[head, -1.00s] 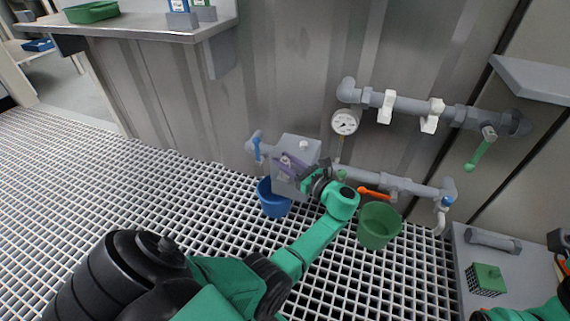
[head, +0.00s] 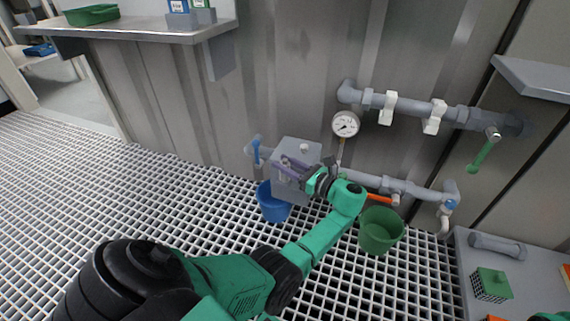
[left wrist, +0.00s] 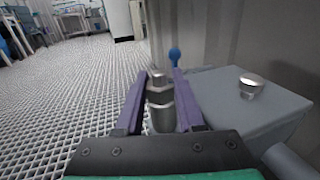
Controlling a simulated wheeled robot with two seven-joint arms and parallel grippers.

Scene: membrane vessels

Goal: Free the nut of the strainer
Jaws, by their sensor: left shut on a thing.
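My left gripper (head: 290,170) is in front of the grey box (head: 309,153) on the lower pipe. In the left wrist view its two purple fingers (left wrist: 159,95) are shut on a metal hex nut (left wrist: 160,82), one on each side. A metal cylinder (left wrist: 162,118) continues from the nut towards the palm. In the head view the fingers and hand mostly hide the nut. My right gripper is not in view; only a bit of green arm shows at the lower right edge.
A blue bucket (head: 271,207) stands below the box, and a green bucket (head: 380,230) stands to the right. An orange lever (head: 378,198), a blue lever (head: 256,151) and a gauge (head: 346,124) are near the pipes. The grated floor (head: 150,200) at left is open.

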